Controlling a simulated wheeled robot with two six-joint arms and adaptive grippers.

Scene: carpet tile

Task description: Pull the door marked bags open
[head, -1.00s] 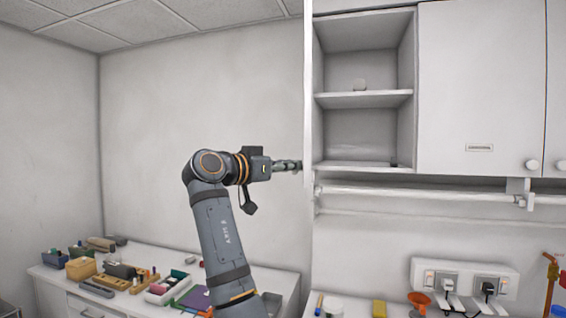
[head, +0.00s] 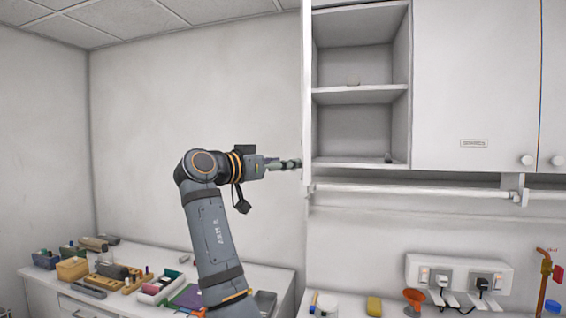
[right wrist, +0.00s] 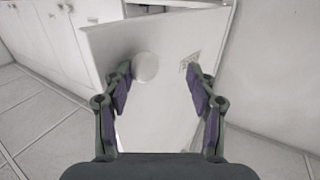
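A cabinet door (head: 306,90) stands swung out at the left side of an open wall compartment, seen almost edge-on in the head view. In the right wrist view the door panel (right wrist: 160,105) faces me, with a round white knob (right wrist: 145,67) and a small label (right wrist: 189,63) whose text I cannot read. My right gripper (head: 297,163) is at the door's outer left side, near its lower edge. In the right wrist view the gripper (right wrist: 158,75) is open, its fingers spread, with the knob between and beyond the tips, not clamped. My left gripper is not in view.
The open compartment has shelves (head: 360,95) with small items. A closed door (head: 475,80) with a knob (head: 526,160) is to its right. A rail (head: 410,191) runs below. Several tools and boxes lie on the left counter; a power strip (head: 460,272) is at lower right.

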